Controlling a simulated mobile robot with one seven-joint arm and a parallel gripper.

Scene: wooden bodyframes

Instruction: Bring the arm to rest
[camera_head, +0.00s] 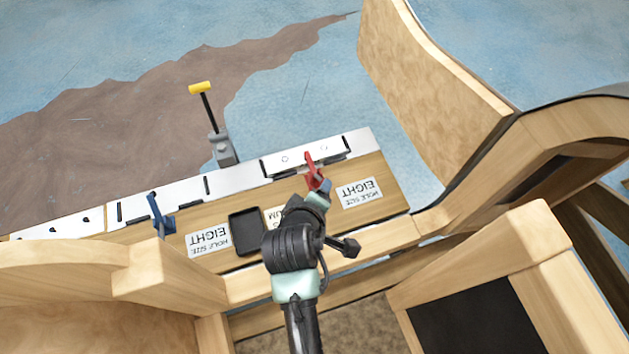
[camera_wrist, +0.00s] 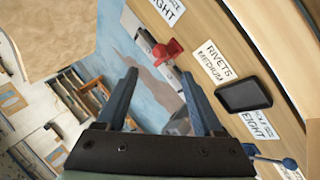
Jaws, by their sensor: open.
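My gripper (camera_wrist: 158,75) is open in the wrist view, with two dark blue-grey fingers well apart and nothing held between them. In the head view my arm reaches up from the bottom centre over the wooden workbench (camera_head: 395,190); its fingers are hard to make out there. A red clamp (camera_head: 312,172) on the bench shows just beyond the end of my arm. The red clamp also shows in the wrist view (camera_wrist: 165,50), beyond the fingers and between their lines. I cannot tell the exact gap.
A black tray (camera_head: 243,232) and paper labels lie on the bench. A blue clamp (camera_head: 160,215) is to the left. A yellow-handled tool (camera_head: 205,105) stands at the far edge. Wooden frames (camera_head: 490,265) flank my arm. Open floor (camera_head: 300,70) lies beyond the bench.

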